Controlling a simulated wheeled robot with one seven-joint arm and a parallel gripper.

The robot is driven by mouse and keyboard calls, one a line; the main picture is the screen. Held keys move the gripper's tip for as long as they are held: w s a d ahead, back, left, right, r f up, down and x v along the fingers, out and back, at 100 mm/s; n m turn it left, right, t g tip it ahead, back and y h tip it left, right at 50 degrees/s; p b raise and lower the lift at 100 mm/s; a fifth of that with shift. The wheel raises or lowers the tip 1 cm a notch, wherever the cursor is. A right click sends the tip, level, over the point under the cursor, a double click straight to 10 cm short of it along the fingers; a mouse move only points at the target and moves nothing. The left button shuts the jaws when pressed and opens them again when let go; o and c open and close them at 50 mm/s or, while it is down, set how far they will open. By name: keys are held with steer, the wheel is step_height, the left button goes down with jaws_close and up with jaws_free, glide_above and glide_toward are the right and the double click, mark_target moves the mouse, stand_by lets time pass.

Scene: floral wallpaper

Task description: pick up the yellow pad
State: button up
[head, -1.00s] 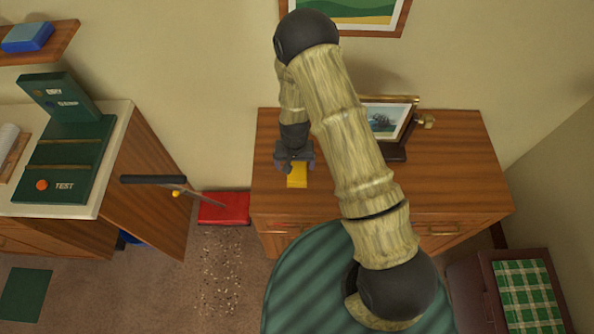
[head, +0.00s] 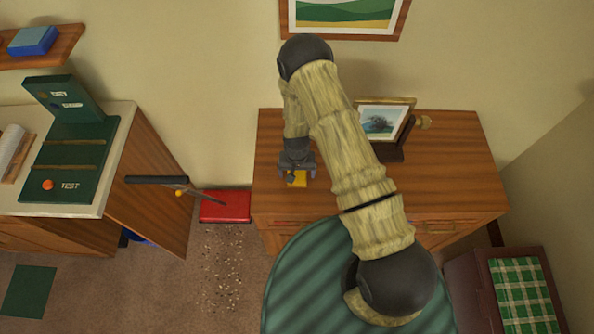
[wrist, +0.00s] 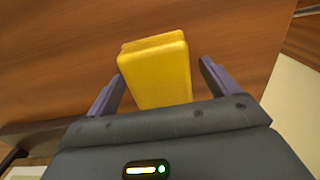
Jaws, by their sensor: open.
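The yellow pad (head: 298,179) lies on the wooden desk top, near the desk's front left. In the wrist view the yellow pad (wrist: 157,72) shows as a thick block between my two fingers, with a gap on each side. My gripper (head: 299,176) is open and points down over the pad. In the wrist view my gripper (wrist: 157,85) has one finger left and one finger right of the pad. My gripper hides part of the pad in the head view.
A framed picture (head: 381,120) stands on the wooden desk (head: 450,160) to the right, behind my arm. A green TEST device (head: 75,160) sits on the counter at left.

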steer(key=shift+c, duration=0.2)
steer(key=c, duration=1.1)
steer(key=shift+o, duration=0.2)
steer(key=shift+r, duration=0.1)
step_height(320, 180, up, 10)
steer(key=b, duration=0.3)
